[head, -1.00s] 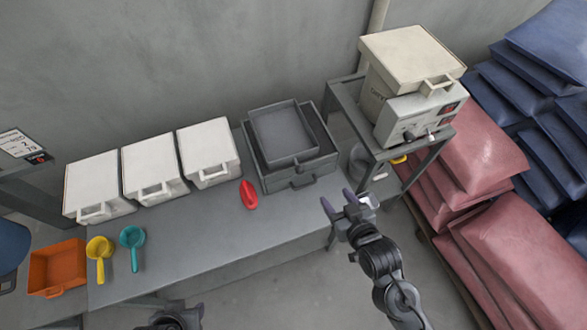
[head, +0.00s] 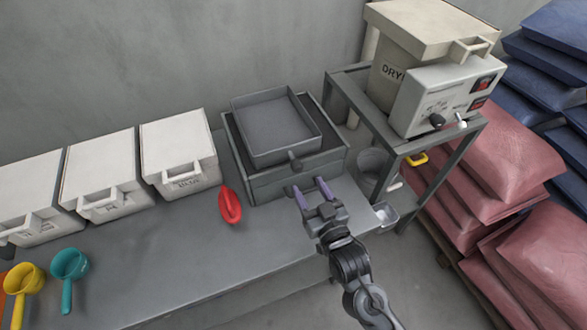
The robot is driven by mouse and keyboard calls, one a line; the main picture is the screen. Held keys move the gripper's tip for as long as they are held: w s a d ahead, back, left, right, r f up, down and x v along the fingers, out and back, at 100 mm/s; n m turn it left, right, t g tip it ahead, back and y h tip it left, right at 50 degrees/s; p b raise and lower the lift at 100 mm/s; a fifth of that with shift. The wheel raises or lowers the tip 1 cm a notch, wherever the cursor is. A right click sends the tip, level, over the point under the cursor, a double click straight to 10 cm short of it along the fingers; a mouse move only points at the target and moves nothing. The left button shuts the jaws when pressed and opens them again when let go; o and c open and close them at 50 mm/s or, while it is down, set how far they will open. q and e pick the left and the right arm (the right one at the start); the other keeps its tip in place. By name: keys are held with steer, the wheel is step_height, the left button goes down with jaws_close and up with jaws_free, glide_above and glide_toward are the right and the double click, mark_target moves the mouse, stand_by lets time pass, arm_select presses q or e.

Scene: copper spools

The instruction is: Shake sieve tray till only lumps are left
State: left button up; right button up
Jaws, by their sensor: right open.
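The grey square sieve tray (head: 278,128) sits on top of a darker grey box (head: 262,184) at the back of the bench. A dark handle (head: 295,160) sticks out from the tray's front side. The tray's floor looks flat and grey; I cannot make out any powder or lumps in it. My right gripper (head: 312,192) is open and empty, its two purple fingertips just in front of the box, apart from the tray's handle. My left gripper is not in view.
A red scoop (head: 230,205) lies left of the box. White lidded bins (head: 180,152) stand along the wall. Teal (head: 68,265) and yellow (head: 24,282) scoops lie front left. A dryer (head: 440,95) on a stand (head: 385,120) rises at right. The bench's middle is clear.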

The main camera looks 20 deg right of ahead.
mark_target(294, 159)
steer(key=w+b, duration=0.1)
steer(key=w, duration=0.9)
steer(key=shift+w+a, duration=0.15)
steer(key=shift+w, duration=0.25)
steer(key=shift+c, duration=0.5)
jaws_close()
